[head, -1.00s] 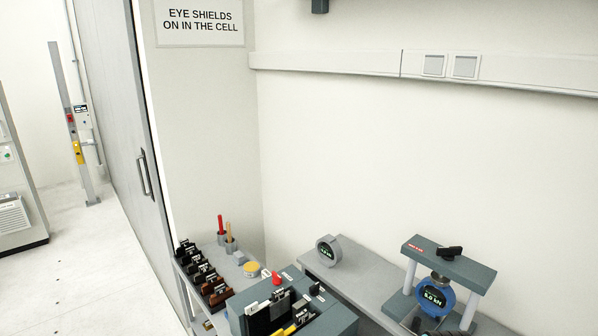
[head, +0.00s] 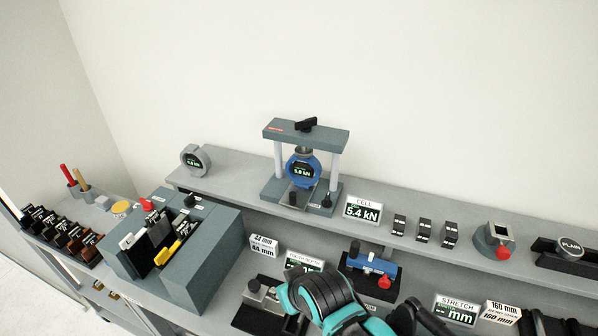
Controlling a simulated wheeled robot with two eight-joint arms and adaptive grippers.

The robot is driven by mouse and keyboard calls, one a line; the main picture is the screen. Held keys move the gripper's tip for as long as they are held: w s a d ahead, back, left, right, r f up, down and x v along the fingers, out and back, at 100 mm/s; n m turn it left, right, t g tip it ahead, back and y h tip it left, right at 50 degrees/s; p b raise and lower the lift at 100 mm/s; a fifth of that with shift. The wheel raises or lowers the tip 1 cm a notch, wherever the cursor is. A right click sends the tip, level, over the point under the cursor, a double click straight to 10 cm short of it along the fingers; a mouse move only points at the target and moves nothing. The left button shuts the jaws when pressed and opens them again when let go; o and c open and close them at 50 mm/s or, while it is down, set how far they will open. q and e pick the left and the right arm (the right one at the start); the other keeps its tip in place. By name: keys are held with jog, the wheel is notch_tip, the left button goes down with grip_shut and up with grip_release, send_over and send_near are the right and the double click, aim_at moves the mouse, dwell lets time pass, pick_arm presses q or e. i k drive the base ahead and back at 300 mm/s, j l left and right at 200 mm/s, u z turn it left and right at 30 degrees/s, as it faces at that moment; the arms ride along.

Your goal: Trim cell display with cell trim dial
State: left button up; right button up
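The cell display (head: 363,210) is a small sign on the upper shelf, marked CELL and reading 5.4 kN. Left of it stands a grey press frame (head: 306,134) holding a round blue gauge (head: 303,170) that reads 5.0 kN. A black knob (head: 306,124) sits on the frame's top. Two small black knobs stand on its base, one at the left (head: 293,198) and one at the right (head: 327,201). I cannot tell which knob is the cell trim dial. Teal and black links of my own arm show at the bottom centre; no gripper fingers are visible.
A grey round gauge (head: 195,160) stands left of the frame. Several black clips and a grey block with a red knob (head: 494,240) stand to the right. A grey box (head: 190,250) with black and yellow pieces is at the left. My arm hides part of the lower shelf.

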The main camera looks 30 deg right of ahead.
aim_at(326, 203)
jog(key=z, duration=1.25)
